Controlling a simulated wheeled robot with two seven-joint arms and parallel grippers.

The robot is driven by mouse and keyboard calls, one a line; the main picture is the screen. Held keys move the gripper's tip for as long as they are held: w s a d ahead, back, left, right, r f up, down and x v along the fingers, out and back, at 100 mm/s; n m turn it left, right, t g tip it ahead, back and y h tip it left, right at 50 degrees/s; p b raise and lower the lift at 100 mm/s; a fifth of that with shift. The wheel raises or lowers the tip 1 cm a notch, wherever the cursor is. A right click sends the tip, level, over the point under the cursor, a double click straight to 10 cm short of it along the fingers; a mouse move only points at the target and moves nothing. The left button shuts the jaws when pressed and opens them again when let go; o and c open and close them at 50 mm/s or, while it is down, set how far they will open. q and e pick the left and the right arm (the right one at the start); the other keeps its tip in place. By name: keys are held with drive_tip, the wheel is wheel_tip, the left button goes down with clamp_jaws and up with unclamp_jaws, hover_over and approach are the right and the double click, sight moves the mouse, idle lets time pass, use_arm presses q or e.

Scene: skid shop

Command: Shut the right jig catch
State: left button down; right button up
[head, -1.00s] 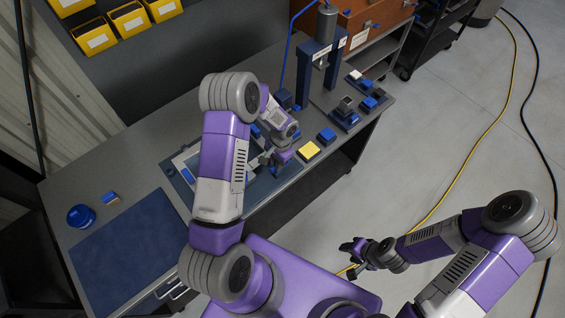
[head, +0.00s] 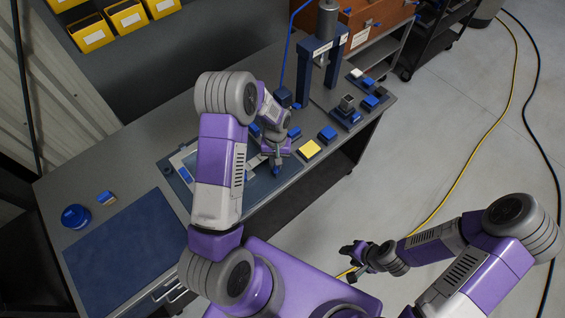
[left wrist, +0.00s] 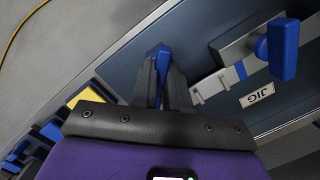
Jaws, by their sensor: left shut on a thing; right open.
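The jig sits on a dark blue plate (head: 258,190) on the bench, largely hidden behind my left arm in the head view. My left gripper (head: 277,168) is over the plate's right part. In the left wrist view its fingers (left wrist: 163,80) are shut on the blue handle of the right jig catch (left wrist: 160,54), which shows between and beyond the fingertips. The other blue catch handle (left wrist: 284,48) stands apart by a grey block, near the JIG label (left wrist: 258,95). My right gripper (head: 350,262) is open and empty, out over the floor.
A yellow block (head: 309,149) and a blue block (head: 327,134) lie just right of the plate. A press (head: 322,60) stands behind them. A blue mat (head: 120,255) and a round blue container (head: 76,216) are at the left. The floor at right has cables.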

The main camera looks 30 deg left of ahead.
use_arm(q)
drive_tip(key=shift+s+f, duration=0.1)
drive_tip(key=n, duration=0.4)
drive_tip(key=shift+h, duration=0.3)
drive_tip(key=shift+n, duration=0.4)
drive_tip(key=n+t, duration=0.1)
drive_tip(key=n, duration=0.3)
drive_tip(key=shift+s+n, duration=0.1)
drive_tip(key=shift+n, duration=0.3)
drive_tip(key=c, duration=1)
unclamp_jaws()
drive_tip(key=shift+a, duration=0.1)
drive_tip(key=shift+c, duration=0.2)
